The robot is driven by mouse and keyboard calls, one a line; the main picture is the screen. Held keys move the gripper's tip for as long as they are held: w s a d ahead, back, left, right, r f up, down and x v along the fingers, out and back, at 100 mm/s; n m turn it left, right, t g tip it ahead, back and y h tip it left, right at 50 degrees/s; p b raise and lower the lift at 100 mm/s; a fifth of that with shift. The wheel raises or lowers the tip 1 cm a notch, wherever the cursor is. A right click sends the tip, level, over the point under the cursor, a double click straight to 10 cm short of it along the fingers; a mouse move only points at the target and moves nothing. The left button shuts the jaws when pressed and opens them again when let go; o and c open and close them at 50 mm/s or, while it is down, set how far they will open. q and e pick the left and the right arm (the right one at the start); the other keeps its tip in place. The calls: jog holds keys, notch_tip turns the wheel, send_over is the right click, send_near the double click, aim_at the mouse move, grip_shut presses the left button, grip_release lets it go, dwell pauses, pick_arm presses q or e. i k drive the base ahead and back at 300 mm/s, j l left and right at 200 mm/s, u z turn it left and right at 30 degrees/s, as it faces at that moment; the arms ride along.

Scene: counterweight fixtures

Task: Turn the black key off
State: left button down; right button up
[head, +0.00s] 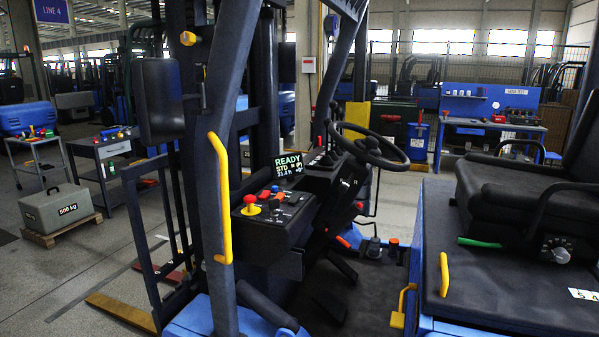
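The black key is too small and dark for me to pick out with certainty. A black control console (281,222) inside the blue forklift carries a red-and-yellow emergency button (251,204), small red and blue knobs and some dark controls. Behind it a lit display (288,165) reads READY, STD and 31.4 h. A black steering wheel (368,147) is to the right of the display, on a dark column with small markings. Neither of my grippers is in view.
A dark cab pillar with a yellow grab handle (221,198) stands just left of the console. The black seat (525,190) is at right. A grey 500 kg weight (61,209) and tool carts stand at left. Grey floor shows between them and the forklift.

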aim_at(273, 204)
jog(key=i+j+z, duration=0.15)
jog(key=z, duration=0.2)
jog(key=i+j+z, duration=0.15)
jog(key=z, duration=0.15)
jog(key=i+j+z, duration=0.15)
jog(key=z, duration=0.2)
jog(key=j, duration=0.1)
